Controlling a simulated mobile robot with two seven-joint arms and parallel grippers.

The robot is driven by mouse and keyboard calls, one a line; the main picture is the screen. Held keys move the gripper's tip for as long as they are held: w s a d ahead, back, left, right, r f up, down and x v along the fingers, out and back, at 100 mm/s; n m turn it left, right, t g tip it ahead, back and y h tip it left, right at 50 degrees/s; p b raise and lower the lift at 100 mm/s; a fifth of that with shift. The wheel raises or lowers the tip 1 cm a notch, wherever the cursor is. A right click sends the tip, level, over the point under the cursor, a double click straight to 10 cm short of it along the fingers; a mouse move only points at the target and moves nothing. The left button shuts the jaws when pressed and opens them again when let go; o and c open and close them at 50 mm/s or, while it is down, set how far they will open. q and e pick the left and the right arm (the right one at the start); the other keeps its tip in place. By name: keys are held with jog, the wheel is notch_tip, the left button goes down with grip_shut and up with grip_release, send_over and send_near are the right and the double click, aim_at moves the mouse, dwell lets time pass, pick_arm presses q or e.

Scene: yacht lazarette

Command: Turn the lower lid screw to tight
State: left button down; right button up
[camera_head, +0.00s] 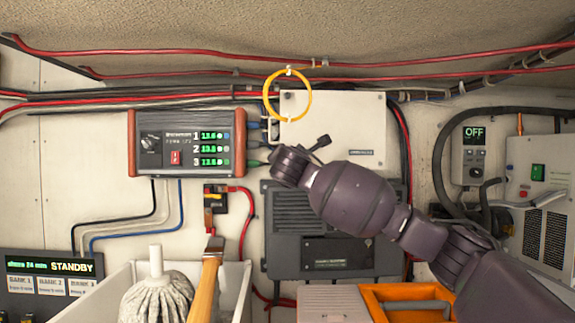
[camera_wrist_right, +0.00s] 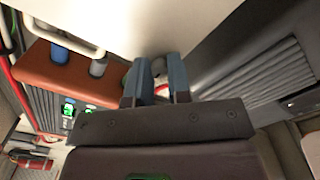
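The white box with a flat lid (camera_head: 350,128) is on the back wall, right of the display unit. A small dark screw (camera_head: 287,96) shows at its upper left corner, near the yellow ring. My right gripper (camera_head: 272,158) reaches in from the right to the box's lower left corner and hides the lower lid screw in the head view. In the right wrist view its two blue-grey fingers (camera_wrist_right: 159,80) stand a little apart. A small round grey knob (camera_wrist_right: 158,66) shows between their tips, perhaps the screw; I cannot tell whether they press on it. My left gripper is out of view.
The red-ended display unit (camera_head: 187,143) is close left of my right gripper, with plugs at its side. The yellow ring (camera_head: 268,98) hangs over the box's left edge. A dark finned unit (camera_head: 290,225) is below. A mop (camera_head: 157,295) and wooden handle (camera_head: 205,285) stand lower left.

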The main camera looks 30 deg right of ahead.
grip_shut()
pick_arm(q)
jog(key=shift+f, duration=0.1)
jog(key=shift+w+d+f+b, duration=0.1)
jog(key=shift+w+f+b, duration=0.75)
jog(key=shift+b, duration=1.2)
pick_arm(e)
jog(key=shift+f+m, duration=0.15)
jog(key=shift+m, duration=8.75)
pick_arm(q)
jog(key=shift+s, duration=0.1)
